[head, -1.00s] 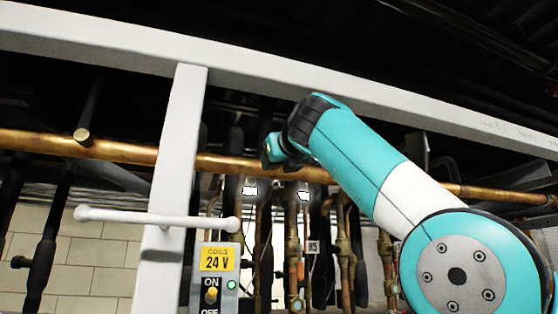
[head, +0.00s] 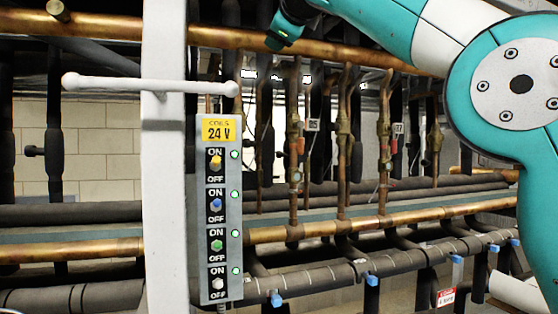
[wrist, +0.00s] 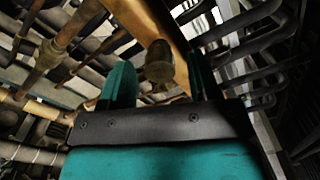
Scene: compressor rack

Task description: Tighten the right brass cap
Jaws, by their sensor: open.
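My gripper (wrist: 160,82) is open, with a teal finger on each side of a round, dull brass cap (wrist: 158,62). The cap is on the copper pipe (wrist: 150,20), and I see a gap between it and each finger; depth is unclear. My gripper (head: 280,38) also shows at the top of the head view, in front of the upper copper pipe (head: 210,41). The cap between the fingers is hidden there. Another brass cap (head: 57,8) shows at the far left of that pipe, beyond the white post.
A white post (head: 165,180) with a horizontal bar (head: 150,84) stands left of my gripper. A switch box (head: 218,215) marked 24 V is beside it, with green lights lit. Several vertical pipes and valves fill the space below the upper pipe.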

